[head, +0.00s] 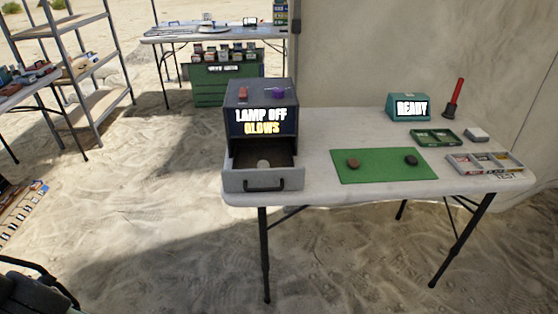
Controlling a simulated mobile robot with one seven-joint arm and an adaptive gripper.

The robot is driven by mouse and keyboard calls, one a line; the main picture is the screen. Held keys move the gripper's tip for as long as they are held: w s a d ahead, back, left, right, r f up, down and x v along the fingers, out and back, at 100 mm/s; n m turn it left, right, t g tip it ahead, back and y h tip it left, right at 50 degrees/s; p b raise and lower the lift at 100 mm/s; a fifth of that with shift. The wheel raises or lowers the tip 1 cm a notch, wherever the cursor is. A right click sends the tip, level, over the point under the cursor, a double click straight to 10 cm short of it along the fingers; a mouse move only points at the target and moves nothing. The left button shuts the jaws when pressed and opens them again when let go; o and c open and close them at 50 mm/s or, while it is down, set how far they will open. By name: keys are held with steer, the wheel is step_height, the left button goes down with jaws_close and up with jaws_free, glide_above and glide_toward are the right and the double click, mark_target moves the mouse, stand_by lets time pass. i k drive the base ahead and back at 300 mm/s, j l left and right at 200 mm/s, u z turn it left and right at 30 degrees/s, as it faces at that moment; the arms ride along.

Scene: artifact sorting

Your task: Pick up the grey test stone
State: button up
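The box (262,103) carries a sign reading "LAMP OFF GLOWS". On the green mat (382,173) lie a reddish-brown stone (353,162) at left and a dark, near-black stone (411,159) at right, apart from each other. My gripper is not in view; only a dark part, probably of my arm, shows at the bottom left corner.
A red item and a purple item sit atop the dark box. Sand is open in front.

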mark_target(263, 164)
steer(key=i+l+u, duration=0.4)
steer(key=i+l, duration=0.15)
steer(key=l, duration=0.25)
steer(key=i+l+u, duration=0.2)
steer(key=l, duration=0.25)
